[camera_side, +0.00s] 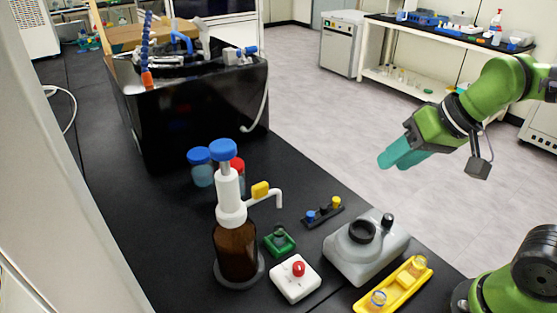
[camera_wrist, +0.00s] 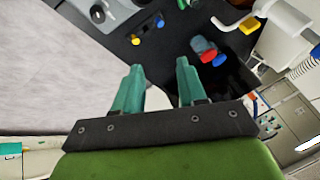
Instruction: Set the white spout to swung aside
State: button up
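The white spout (camera_side: 270,194) sticks out to the right from the white pump head (camera_side: 229,197) on a brown bottle (camera_side: 237,252) and bends down at its end. A yellow tab (camera_side: 260,189) sits on it, and a blue cap (camera_side: 223,149) tops the pump. In the wrist view the spout (camera_wrist: 232,23) shows at the upper right, beside the yellow tab (camera_wrist: 250,26). My gripper (camera_side: 389,162) is high at the right, well apart from the spout. In the wrist view its teal fingers (camera_wrist: 160,68) are spread with nothing between them.
A black freeze dryer (camera_side: 195,110) stands farther back.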

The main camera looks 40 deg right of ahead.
aim_at(261, 184)
jog(key=w+a+r+m+g+y, duration=0.2)
jog(key=w+a+r+m+g, duration=0.55)
jog(key=w+a+m, duration=0.6)
jog(key=shift+m+t, duration=0.45)
jog(key=shift+t, duration=0.2)
jog(key=x, duration=0.9)
jog(key=w+x, duration=0.1)
jog(key=x, duration=0.4)
jog(key=shift+a+f, duration=0.1)
jog(key=shift+a, duration=0.1)
grip_shut()
